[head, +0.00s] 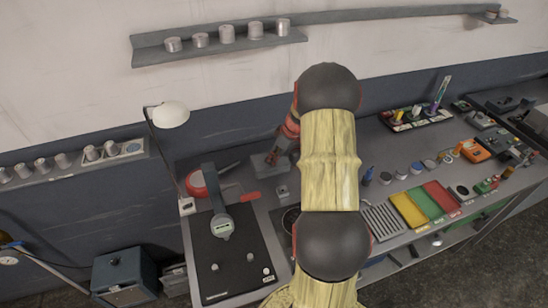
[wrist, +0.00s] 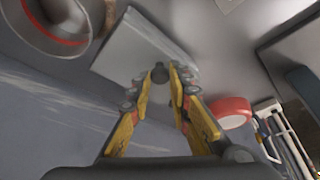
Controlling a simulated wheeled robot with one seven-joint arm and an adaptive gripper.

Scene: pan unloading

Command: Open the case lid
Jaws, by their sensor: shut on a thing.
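The case is a small grey box (head: 262,172) on the bench, left of my arm in the head view. In the wrist view a flat pale grey panel (wrist: 135,45), which looks like its lid, lies beyond my fingertips. A small dark knob (wrist: 159,73) sits at the panel's near edge. My gripper (wrist: 168,77) has its yellow fingers closed to a narrow gap around this knob. In the head view my gripper (head: 272,158) is small and low over the box, partly hidden by my arm. I cannot tell how far the lid is raised.
Coloured trays (head: 424,204) stand to the right.

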